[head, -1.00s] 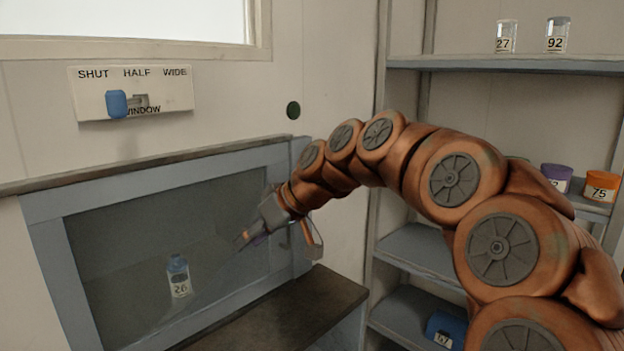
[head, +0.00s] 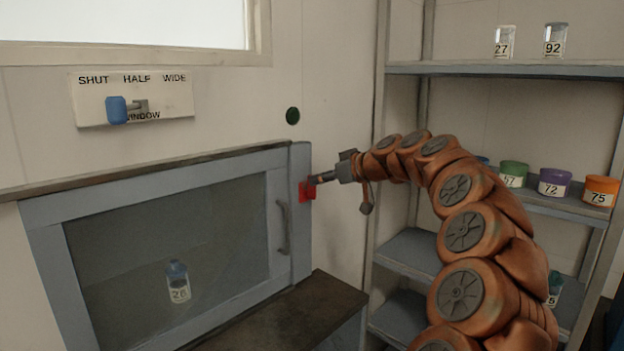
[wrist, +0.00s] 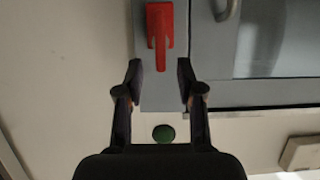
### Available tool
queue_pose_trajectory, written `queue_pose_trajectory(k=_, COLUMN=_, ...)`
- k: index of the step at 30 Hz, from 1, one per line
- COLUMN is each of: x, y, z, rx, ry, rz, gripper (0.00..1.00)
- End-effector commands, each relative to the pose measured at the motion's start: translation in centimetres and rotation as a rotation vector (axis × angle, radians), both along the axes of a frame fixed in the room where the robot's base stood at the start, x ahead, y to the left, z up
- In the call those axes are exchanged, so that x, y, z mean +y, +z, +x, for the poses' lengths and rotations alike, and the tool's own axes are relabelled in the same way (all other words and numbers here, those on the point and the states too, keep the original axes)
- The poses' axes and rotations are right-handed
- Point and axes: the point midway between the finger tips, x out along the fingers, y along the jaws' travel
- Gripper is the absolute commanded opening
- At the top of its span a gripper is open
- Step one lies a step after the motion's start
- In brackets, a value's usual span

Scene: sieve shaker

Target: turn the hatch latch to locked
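The red hatch latch (head: 307,191) is on the grey frame post at the right of the hatch (head: 170,240). The wrist view shows its red lever (wrist: 160,36) between and beyond my fingertips, its narrow end towards my gripper. My gripper (head: 318,180) is at the latch in the head view. The hatch looks closed, with a grey handle (head: 283,228). No latch markings are readable.
A bottle (head: 178,282) stands behind the hatch glass. A green button (head: 292,116) is on the wall above the latch. A window panel (head: 170,98) with a blue knob (head: 117,110) is at upper left. Shelves (head: 450,69) with labelled jars stand at right.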

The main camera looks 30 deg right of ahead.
Motion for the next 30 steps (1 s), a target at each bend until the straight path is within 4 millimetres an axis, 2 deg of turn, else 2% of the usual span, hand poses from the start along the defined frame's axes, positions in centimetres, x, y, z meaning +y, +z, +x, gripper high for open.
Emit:
queue_pose_trajectory(k=3, x=0.5, y=-0.5, z=1.6, rx=0.003, ry=0.003, rz=0.002, gripper=0.38)
queue_pose_trajectory(k=8, x=0.8, y=-1.3, z=3.2, rx=0.001, ry=0.001, rz=0.001, gripper=0.38)
queue_pose_trajectory(k=17, x=0.9, y=-1.5, z=3.6, rx=0.0, ry=0.001, rz=0.0, gripper=0.38)
queue_pose_trajectory(k=28, x=0.9, y=-1.5, z=3.6, rx=0.001, ry=0.001, rz=0.0, gripper=0.0)
queue_pose_trajectory(k=30, x=0.9, y=-1.5, z=3.6, rx=0.001, ry=0.001, rz=0.0, gripper=0.0)
